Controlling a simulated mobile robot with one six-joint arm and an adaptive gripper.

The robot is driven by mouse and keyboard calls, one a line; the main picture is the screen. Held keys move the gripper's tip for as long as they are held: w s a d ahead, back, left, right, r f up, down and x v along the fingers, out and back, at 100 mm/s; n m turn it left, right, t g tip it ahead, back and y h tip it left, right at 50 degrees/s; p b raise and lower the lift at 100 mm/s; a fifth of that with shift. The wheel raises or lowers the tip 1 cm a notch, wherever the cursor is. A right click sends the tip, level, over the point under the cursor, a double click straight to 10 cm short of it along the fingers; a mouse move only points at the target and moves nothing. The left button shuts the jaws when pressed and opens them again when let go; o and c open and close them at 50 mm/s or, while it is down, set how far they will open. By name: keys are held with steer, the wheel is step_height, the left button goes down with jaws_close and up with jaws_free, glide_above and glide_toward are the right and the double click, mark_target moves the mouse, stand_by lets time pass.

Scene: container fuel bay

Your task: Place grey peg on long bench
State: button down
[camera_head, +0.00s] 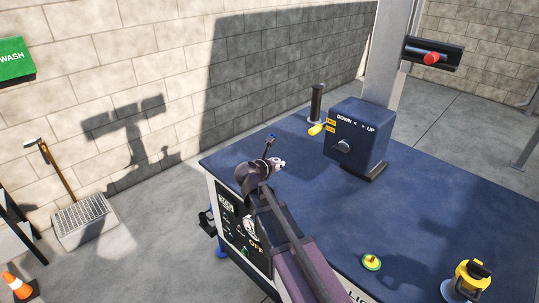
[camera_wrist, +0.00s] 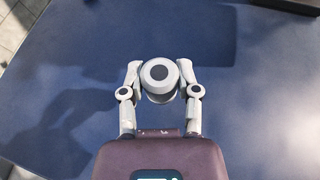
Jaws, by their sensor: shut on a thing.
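The grey peg (camera_wrist: 159,74) shows end-on in the wrist view as a round grey cap with a dark centre. My gripper (camera_wrist: 160,84) is shut on it, with one finger on each side. In the head view my gripper (camera_head: 276,163) is over the left part of a blue-topped bench (camera_head: 300,205); the peg is too small there to make out clearly. The same blue top (camera_wrist: 265,90) fills most of the wrist view below the peg. I cannot tell whether the peg touches it. No label marks this bench as the long bench.
A blue control box (camera_head: 358,138) with a yellow handle and a dark upright post (camera_head: 316,102) stand behind my gripper. The bench's middle is clear.

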steer(key=w, duration=0.3)
steer(key=w+a, duration=0.1)
steer(key=w, duration=0.3)
steer(key=w+a+f+b, duration=0.1)
steer(key=w, duration=0.3)
steer(key=shift+w+a, duration=0.25)
steer(key=shift+w+a+f, duration=0.1)
steer(key=shift+w, duration=0.35)
steer(key=shift+w+a+f, duration=0.1)
steer(key=shift+w+f, duration=0.1)
steer(key=shift+w, duration=0.1)
steer(key=shift+s+f+b, duration=0.1)
steer(key=shift+f+b, duration=1.5)
steer(key=shift+b, duration=0.2)
steer(key=shift+f, duration=0.1)
steer(key=shift+c, duration=1.7)
jaws_free()
